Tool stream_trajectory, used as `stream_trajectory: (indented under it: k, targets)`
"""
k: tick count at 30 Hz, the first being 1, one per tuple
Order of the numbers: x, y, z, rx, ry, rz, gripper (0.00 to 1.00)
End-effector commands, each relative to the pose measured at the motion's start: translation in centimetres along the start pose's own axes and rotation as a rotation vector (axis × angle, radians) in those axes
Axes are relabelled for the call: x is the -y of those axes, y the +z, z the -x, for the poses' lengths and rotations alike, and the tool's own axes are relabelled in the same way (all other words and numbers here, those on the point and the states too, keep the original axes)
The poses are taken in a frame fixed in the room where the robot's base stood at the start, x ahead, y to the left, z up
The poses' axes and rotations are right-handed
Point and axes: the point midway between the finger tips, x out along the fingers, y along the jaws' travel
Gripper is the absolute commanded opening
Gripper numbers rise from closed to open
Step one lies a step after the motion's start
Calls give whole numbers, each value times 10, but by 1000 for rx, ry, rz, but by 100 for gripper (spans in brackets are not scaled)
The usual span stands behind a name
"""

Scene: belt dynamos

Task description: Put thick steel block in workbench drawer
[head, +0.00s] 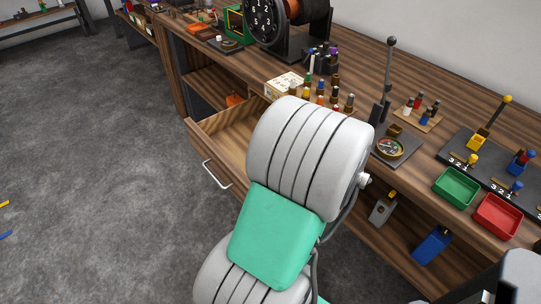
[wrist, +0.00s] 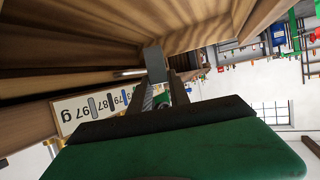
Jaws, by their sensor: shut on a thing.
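The workbench drawer (head: 235,125) is pulled open in the head view, its wooden front and metal handle (head: 215,173) facing left. Its right part is hidden behind my arm. In the wrist view, my gripper (wrist: 160,85) is shut on a grey steel block (wrist: 155,60), which sticks out past the fingertips. Wooden panels surround the block closely in that view; I cannot tell whether it touches them. My gripper and the block are hidden behind my arm in the head view.
A light box (head: 284,83) and several small coloured bottles stand on the bench top above the drawer. A green tray (head: 456,187) and a red tray (head: 497,215) lie to the right. The floor at left is mostly clear.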

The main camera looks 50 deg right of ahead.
Motion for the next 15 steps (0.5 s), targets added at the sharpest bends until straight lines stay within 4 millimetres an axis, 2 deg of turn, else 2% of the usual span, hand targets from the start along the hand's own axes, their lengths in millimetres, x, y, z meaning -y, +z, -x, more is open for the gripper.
stream_trajectory:
  k: [2,10,15]
  targets:
    - [2,0,-14,0,-4,0,0]
    - [9,1,-96,-1,-6,3,0]
    - [10,26,-138,0,-3,0,0]
